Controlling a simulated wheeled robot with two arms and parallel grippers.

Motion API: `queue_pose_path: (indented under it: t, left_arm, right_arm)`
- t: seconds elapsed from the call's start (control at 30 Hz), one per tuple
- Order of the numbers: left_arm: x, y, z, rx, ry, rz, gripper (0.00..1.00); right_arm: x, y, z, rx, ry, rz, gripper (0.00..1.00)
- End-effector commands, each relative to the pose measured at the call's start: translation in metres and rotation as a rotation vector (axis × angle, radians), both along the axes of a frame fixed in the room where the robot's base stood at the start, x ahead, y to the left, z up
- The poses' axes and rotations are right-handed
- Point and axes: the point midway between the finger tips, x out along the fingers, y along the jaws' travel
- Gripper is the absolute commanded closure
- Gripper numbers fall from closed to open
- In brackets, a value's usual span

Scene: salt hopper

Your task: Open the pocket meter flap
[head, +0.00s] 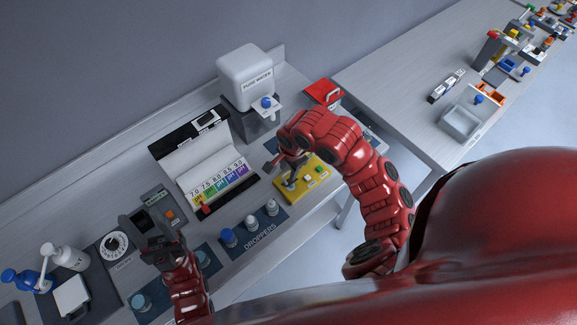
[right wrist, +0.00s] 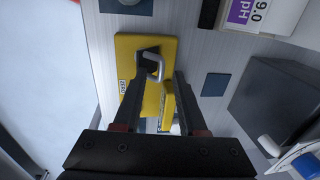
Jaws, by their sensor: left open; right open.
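In the right wrist view, the yellow body (right wrist: 129,62) carries a grey metal loop (right wrist: 153,65) and a yellow raised piece (right wrist: 168,104), perhaps the flap. My right gripper (head: 287,174) is over the device. In the right wrist view, its open fingers (right wrist: 160,82) stand on either side of the loop and raised piece; contact cannot be told. My left gripper (head: 150,236) is open over the bench, by a dark grey box (head: 160,203).
A pure water tank (head: 245,78) stands behind the device. A pH colour chart (head: 215,180) lies to its left, and droppers (head: 250,223) stand in front. A red box (head: 322,92) is behind right.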

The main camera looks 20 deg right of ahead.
Motion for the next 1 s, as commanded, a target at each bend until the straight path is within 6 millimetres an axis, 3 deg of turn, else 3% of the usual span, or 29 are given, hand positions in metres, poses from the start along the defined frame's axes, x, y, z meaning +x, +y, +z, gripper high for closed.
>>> queue_pose_path:
  t: [0.03, 0.23, 0.67, 1.0]
  left_arm:
    - [0.000, 0.000, 0.000, 0.000, 0.000, 0.000, 0.50]
    - [0.000, 0.000, 0.000, 0.000, 0.000, 0.000, 0.50]
    - [0.000, 0.000, 0.002, 0.000, 0.000, 0.000, 0.50]
    - [0.000, 0.000, 0.018, 0.000, 0.000, 0.000, 0.50]
  right_arm:
    - [0.000, 0.000, 0.000, 0.000, 0.000, 0.000, 0.64]
    - [0.000, 0.000, 0.000, 0.000, 0.000, 0.000, 1.00]
    - [0.001, 0.002, 0.001, -0.001, 0.009, 0.002, 1.00]
    - [0.009, 0.006, 0.004, -0.031, 0.099, 0.006, 1.00]
